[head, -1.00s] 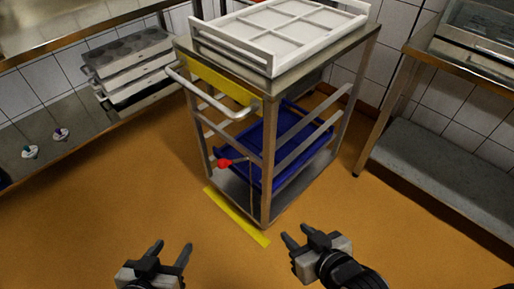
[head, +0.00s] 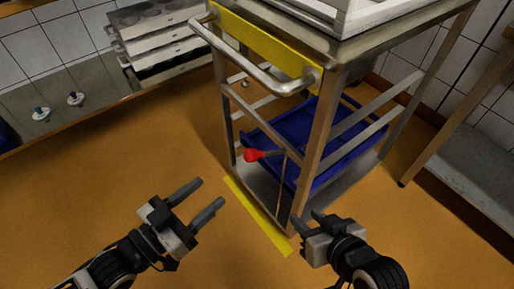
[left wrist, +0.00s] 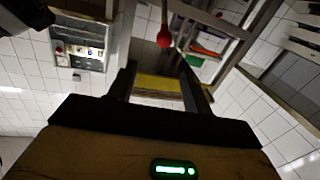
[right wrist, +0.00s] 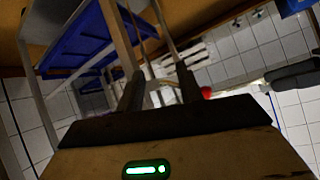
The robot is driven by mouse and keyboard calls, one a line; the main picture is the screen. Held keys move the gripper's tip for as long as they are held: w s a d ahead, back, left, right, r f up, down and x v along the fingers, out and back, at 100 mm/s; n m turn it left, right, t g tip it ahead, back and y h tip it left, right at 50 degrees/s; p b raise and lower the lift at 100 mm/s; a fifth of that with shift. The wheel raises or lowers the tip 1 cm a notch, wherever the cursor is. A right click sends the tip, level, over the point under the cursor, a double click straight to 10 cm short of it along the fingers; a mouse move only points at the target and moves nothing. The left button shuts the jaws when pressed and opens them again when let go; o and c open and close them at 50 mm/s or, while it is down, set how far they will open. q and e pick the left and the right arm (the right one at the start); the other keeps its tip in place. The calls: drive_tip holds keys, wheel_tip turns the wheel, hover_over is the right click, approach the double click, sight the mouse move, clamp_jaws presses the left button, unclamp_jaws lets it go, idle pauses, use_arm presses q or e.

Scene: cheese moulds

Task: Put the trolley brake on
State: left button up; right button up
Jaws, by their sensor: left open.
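The steel trolley (head: 316,140) stands ahead, with a tubular handle (head: 255,75) and a yellow panel at its top end. A brake lever with a red knob (head: 252,155) sticks out to the left, low on that end. The knob also shows in the left wrist view (left wrist: 164,37) and the right wrist view (right wrist: 207,92). My left gripper (head: 210,192) is open and empty, below and left of the knob, apart from it. My right gripper (head: 308,218) is open and empty in front of the trolley's near post; I cannot tell whether it touches.
A yellow strip (head: 258,215) lies on the orange floor beside the trolley. A blue crate (head: 345,130) sits on the lower shelf and a white tray (head: 385,12) on top. A bench with stacked moulds (head: 160,35) stands left, another right. The floor at front left is clear.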

sight(246, 160)
use_arm(q)
drive_tip(key=x, duration=0.4)
drive_tip(key=b+x, duration=0.1)
drive_tip(key=x, duration=0.3)
drive_tip(key=f+b+x, duration=0.1)
drive_tip(key=x, duration=0.3)
drive_tip(key=shift+w+a, duration=0.1)
drive_tip(key=shift+w, duration=0.25)
drive_tip(key=b+x, duration=0.1)
drive_tip(key=x, duration=0.2)
drive_tip(key=shift+w, duration=0.1)
drive_tip(key=shift+w+d, duration=0.3)
drive_tip(key=shift+d, duration=0.15)
use_arm(e)
drive_tip(key=shift+y, duration=0.3)
drive_tip(key=f, duration=0.1)
drive_tip(key=w+a+f, duration=0.1)
drive_tip(key=f, duration=0.1)
drive_tip(key=shift+w+a+f, duration=0.15)
drive_tip(key=shift+w+f, duration=0.05)
drive_tip(key=shift+w, duration=0.2)
